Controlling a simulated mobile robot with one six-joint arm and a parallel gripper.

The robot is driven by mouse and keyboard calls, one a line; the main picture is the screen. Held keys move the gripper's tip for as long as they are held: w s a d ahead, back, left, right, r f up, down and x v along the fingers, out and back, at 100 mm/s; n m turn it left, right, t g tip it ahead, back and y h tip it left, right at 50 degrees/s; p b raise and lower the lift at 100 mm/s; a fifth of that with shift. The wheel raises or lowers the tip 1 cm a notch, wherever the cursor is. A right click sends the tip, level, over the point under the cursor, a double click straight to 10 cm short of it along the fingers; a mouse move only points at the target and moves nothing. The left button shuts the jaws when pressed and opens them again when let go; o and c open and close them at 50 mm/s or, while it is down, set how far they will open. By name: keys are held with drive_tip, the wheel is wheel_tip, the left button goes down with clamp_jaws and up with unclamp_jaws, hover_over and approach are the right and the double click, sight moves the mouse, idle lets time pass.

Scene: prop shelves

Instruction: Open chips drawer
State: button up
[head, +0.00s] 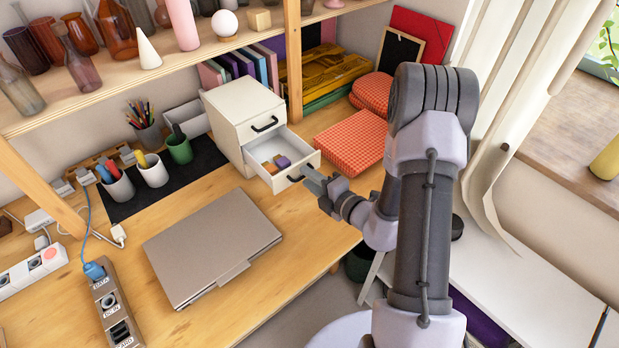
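A small white cabinet with two drawers (232,113) stands on the wooden desk against the back. Its upper drawer is closed, with a dark handle (265,124). Its lower drawer (298,163) is pulled out, and small orange and purple blocks (276,164) lie inside. My gripper (314,178) is at the front of the lower drawer, by its dark handle. The fingertips are small and partly merge with the handle, so I cannot tell whether they grip it. No label reading chips shows on either drawer.
A closed grey laptop (212,245) lies on the desk in front of the cabinet. Red checked boxes (349,143) sit right of the open drawer. Pen cups (152,170) stand on a black mat to the left. A shelf with glass vases (117,30) hangs above.

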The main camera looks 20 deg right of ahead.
drive_tip(key=p+v, duration=0.3)
drive_tip(key=v, duration=1.4)
drive_tip(key=shift+s+p, duration=0.2)
drive_tip(key=shift+p, duration=0.2)
drive_tip(key=shift+a, duration=0.1)
